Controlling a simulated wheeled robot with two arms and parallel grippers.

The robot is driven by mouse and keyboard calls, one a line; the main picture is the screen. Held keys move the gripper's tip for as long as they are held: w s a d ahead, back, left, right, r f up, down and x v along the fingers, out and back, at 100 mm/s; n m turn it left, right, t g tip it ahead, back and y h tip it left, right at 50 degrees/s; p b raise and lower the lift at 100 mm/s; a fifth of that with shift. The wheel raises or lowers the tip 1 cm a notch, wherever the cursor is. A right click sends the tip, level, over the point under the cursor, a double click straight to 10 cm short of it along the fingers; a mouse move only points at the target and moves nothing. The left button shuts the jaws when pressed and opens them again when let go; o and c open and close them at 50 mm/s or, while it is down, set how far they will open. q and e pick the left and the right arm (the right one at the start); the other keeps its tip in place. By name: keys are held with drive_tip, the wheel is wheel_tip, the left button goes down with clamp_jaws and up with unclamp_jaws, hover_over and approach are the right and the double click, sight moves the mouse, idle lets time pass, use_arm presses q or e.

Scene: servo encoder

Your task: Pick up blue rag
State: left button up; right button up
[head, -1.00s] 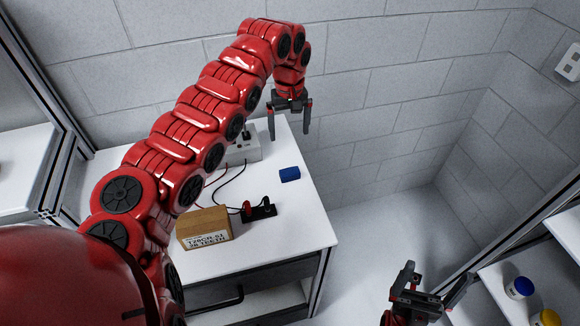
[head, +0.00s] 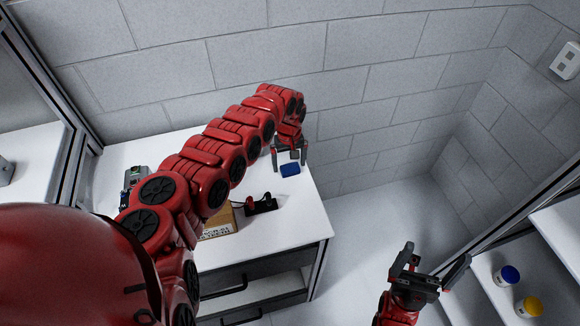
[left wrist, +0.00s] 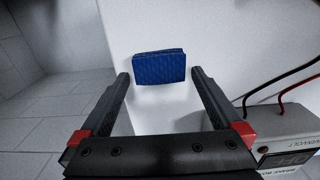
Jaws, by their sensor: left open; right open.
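The blue rag (head: 290,170) is a small folded block lying on the white table (head: 285,228), near its right edge. In the left wrist view the blue rag (left wrist: 159,67) lies just beyond the fingertips, roughly centred between them. My left gripper (head: 290,168) is open and points down at the rag; in the left wrist view its fingers (left wrist: 158,78) are spread wide with nothing between them. My right gripper (head: 433,265) is open and empty, away from the table at the lower right.
A cardboard box (head: 219,224) and a black holder with red parts (head: 261,204) stand nearer on the table. A grey device with red and black cables (left wrist: 292,143) is right of the left gripper. A shelf at right holds a blue-lidded jar (head: 507,275) and a yellow-lidded jar (head: 529,306).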

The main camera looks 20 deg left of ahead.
use_arm(q)
drive_tip(key=shift+f, duration=0.2)
drive_tip(key=c, duration=1.4)
drive_tip(key=shift+o, duration=0.2)
drive_tip(key=shift+r, duration=0.1)
